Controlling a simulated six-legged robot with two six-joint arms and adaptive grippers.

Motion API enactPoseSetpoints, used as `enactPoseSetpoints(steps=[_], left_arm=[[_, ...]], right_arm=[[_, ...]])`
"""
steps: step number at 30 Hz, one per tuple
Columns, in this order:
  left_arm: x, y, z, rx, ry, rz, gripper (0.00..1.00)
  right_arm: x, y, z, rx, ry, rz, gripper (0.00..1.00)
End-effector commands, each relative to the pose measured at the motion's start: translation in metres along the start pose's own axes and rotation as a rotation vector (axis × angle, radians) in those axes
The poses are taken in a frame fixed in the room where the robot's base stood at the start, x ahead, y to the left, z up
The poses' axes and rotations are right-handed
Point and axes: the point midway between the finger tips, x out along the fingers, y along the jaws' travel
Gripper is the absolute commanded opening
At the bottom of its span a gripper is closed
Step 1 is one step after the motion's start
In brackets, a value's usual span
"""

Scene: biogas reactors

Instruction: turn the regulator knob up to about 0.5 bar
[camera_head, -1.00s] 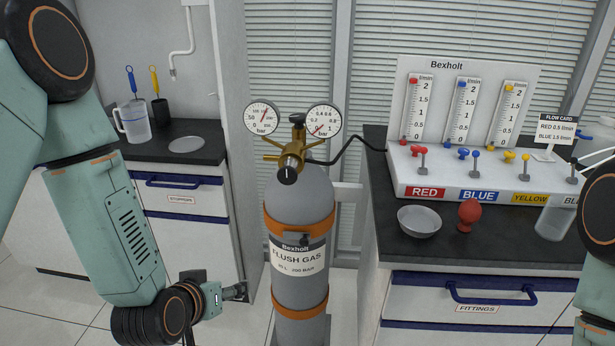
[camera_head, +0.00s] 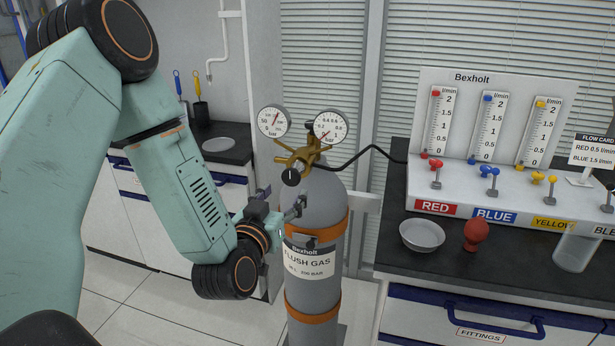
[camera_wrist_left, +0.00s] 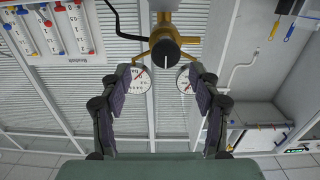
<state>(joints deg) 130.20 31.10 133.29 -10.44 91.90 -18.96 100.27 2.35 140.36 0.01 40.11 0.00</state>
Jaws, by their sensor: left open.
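The regulator's black knob (camera_head: 290,177) with a white mark faces forward on the brass regulator body (camera_head: 302,158), atop the grey gas cylinder (camera_head: 318,210). The right-hand gauge (camera_head: 331,126) has a 0 to 1 bar scale; its red needle points to the lower left, near zero. The left-hand gauge (camera_head: 273,121) has a larger scale. My left gripper (camera_head: 283,199) is open and empty, just below and in front of the knob, apart from it. In the left wrist view the knob (camera_wrist_left: 167,58) lies between and beyond the spread fingers (camera_wrist_left: 164,82). My right gripper is not visible.
A black hose (camera_head: 375,150) runs from the regulator to the flow meter panel (camera_head: 480,195) on the right bench. A metal bowl (camera_head: 422,235) and a red bulb (camera_head: 476,233) stand at its front. A left bench (camera_head: 225,135) stands behind my arm.

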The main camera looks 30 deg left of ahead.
Motion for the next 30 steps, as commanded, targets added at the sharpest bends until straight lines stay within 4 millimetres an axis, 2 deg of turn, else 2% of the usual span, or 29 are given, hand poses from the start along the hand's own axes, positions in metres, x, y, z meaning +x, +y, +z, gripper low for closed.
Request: enactPoseSetpoints(steps=[5,19,24,30], left_arm=[[0.004,-0.006,-0.007,0.027,0.032,-0.013,0.63],[0.069,-0.006,-0.008,0.029,0.031,-0.009,0.63],[0.077,-0.003,-0.009,0.027,0.029,-0.006,0.63],[0.078,-0.002,-0.008,0.027,0.028,-0.007,0.63]], right_arm=[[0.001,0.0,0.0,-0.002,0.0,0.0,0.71],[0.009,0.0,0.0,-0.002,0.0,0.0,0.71],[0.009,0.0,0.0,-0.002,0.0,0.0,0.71],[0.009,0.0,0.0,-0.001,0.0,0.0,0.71]])
